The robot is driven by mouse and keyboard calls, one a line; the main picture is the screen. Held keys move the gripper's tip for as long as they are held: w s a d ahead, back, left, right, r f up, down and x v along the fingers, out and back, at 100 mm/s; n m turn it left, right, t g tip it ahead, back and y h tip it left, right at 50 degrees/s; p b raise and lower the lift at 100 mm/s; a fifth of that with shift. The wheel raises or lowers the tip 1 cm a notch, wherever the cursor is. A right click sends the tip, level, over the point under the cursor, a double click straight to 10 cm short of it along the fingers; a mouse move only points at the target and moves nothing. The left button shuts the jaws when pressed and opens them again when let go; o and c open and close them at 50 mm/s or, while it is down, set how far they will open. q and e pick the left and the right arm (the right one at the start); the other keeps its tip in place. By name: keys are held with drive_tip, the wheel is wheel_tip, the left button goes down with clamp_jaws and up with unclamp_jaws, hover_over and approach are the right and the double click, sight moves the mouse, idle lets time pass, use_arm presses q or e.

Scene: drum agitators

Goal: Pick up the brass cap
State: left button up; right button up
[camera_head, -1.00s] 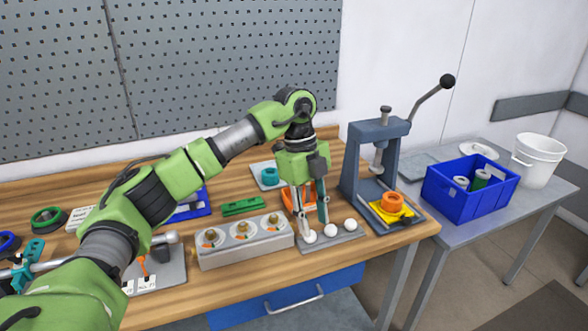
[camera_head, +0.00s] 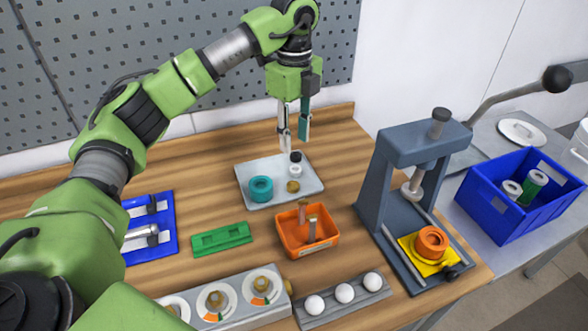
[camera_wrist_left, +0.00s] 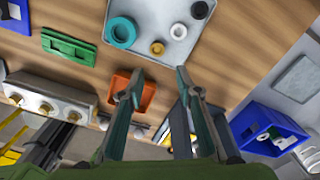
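The brass cap (camera_head: 293,186) is a small gold ring-like piece lying on a light grey tray (camera_head: 252,196) at the back of the bench. It also shows in the left wrist view (camera_wrist_left: 157,47), near the tray's lower edge. My left gripper (camera_head: 293,138) is raised and open, with nothing between its fingers. In the head view it appears over the tray's far edge. In the left wrist view its two fingertips (camera_wrist_left: 159,73) point toward the tray, with the cap between and beyond them. My right gripper is not in view.
A teal ring (camera_head: 261,188), a white ring (camera_head: 295,170) and a black piece (camera_head: 295,157) share the tray. An orange bin (camera_head: 290,241) stands in front, and a grey press (camera_head: 377,185) to the right. Bare wood lies left of the tray.

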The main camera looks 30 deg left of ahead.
sight(293, 185)
use_arm(q)
drive_tip(key=f, duration=0.3)
drive_tip(key=f+p, duration=0.1)
drive_tip(key=f, duration=0.1)
drive_tip(key=shift+s+d+f, duration=0.1)
drive_tip(key=shift+s+f, duration=0.2)
drive_tip(key=shift+s, duration=0.05)
wheel_tip(293, 185, down, 3)
drive_tip(key=shift+w+f+p, duration=0.1)
drive_tip(key=shift+p, duration=0.35)
wheel_tip(293, 185, down, 4)
drive_tip(key=shift+f+p, duration=0.2)
drive_tip(key=shift+p, duration=0.6)
drive_tip(key=shift+f, duration=0.15)
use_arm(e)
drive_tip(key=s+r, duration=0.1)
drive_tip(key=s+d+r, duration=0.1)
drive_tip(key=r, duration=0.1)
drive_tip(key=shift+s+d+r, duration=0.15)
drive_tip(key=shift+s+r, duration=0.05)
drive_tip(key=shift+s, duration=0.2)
use_arm(q)
clamp_jaws()
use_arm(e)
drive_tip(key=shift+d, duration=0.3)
